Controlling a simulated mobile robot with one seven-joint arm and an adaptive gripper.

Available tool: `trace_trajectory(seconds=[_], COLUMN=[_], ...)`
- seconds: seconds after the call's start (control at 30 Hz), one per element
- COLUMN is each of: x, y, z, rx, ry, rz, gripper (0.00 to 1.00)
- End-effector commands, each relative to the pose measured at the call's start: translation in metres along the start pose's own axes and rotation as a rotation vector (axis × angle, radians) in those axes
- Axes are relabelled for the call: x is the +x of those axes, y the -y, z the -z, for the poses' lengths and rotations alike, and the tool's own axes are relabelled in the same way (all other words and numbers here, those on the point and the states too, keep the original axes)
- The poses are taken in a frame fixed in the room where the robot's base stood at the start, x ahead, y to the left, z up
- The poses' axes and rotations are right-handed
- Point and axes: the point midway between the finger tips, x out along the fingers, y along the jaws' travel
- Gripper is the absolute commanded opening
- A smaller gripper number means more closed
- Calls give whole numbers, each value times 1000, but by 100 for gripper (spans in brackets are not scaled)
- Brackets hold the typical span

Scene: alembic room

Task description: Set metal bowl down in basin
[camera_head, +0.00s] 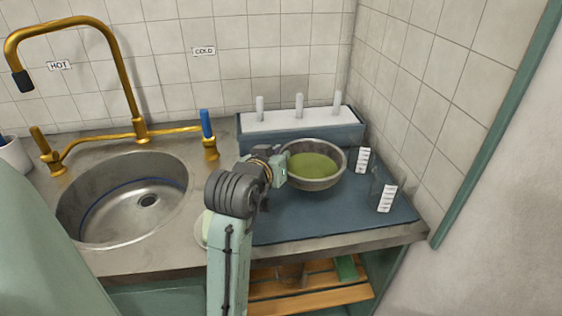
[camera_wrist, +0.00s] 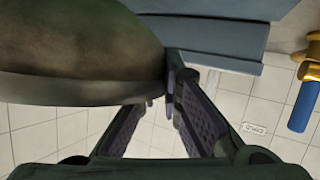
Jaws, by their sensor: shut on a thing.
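The metal bowl (camera_head: 318,182) is a grey, round bowl with a flat green area inside, at the right in the head view. My gripper (camera_head: 281,168) is shut on its left rim, and the bowl looks upright above the blue-grey mat; I cannot tell how large the gap beneath it is. In the wrist view the bowl's dark side (camera_wrist: 80,55) fills the upper left, beside my gripper's fingers (camera_wrist: 165,92). The basin (camera_head: 120,215) is a round metal sink at the left, empty, with a dark drain. The bowl is well to the right of it.
A brass faucet (camera_head: 130,85) arches behind the basin, with a blue-handled tap (camera_head: 208,128) at its right. A rack with white pegs (camera_head: 300,120) stands behind the bowl. Clear containers with white labels (camera_head: 386,198) stand right. A pale round item (camera_head: 201,230) is partly hidden by my arm.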

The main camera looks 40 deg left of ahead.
Motion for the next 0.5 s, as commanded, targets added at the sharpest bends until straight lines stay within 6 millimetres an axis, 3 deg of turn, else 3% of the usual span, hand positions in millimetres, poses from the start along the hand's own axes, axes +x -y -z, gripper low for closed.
trace_trajectory(seconds=[0.1, 0.33, 0.5], x=[6, 15, 17], y=[0, 6, 6], z=[-1, -27, -31], rx=[-1, -4, 0], ry=[0, 1, -2], rz=[0, 1, 0], gripper=[0, 0, 0])
